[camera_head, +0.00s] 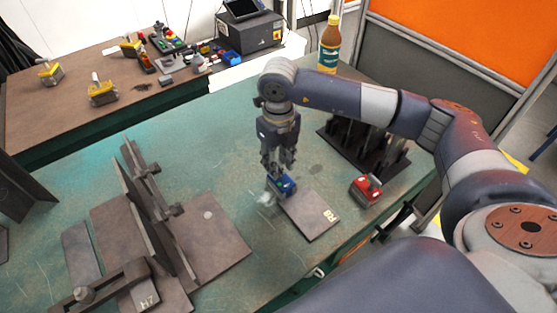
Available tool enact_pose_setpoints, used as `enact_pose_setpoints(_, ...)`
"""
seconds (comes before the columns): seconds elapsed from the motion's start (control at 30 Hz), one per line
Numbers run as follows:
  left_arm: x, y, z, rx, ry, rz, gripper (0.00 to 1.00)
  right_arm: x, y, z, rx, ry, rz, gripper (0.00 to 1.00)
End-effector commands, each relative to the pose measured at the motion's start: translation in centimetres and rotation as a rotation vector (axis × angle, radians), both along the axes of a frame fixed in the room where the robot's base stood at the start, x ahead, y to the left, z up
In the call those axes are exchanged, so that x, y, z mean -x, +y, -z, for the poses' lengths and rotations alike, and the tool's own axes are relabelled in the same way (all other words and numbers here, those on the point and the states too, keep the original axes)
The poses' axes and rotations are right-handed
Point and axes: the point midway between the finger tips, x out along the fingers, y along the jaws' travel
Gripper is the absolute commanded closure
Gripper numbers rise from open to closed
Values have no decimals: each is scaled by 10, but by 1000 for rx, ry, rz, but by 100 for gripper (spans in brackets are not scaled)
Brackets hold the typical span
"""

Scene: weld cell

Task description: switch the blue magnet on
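The blue magnet (287,187) sits at the upper left edge of a flat grey steel plate (312,218) marked with white characters, on the green table. My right gripper (276,174) points down directly at the blue magnet, its fingertips at or just above the magnet's upper left side. The fingers partly cover the magnet, and I cannot tell whether they touch it or how far apart they are. The switch position on the magnet is too small to tell. My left gripper is not in view.
A red magnet (366,190) stands right of the plate. A black rack (362,146) is behind my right arm, near a bottle (329,45). A steel fixture (150,205) with clamps fills the left. A brown table (60,110) behind holds yellow magnets and small parts.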

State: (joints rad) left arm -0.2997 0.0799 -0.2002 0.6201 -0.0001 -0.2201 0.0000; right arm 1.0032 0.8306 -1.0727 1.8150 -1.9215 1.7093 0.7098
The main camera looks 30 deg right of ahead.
Motion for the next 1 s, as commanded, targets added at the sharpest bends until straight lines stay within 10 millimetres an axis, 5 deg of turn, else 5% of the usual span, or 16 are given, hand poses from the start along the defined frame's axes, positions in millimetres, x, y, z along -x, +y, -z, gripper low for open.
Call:
enact_pose_setpoints(0.23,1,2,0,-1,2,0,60,-1,0,-10,-1,-1,0,72)
enact_pose_setpoints(0.7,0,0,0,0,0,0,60,-1,0,-101,0,-3,0,72)
enact_pose_setpoints(1.0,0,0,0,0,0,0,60,0,0,-120,0,1,0,72)
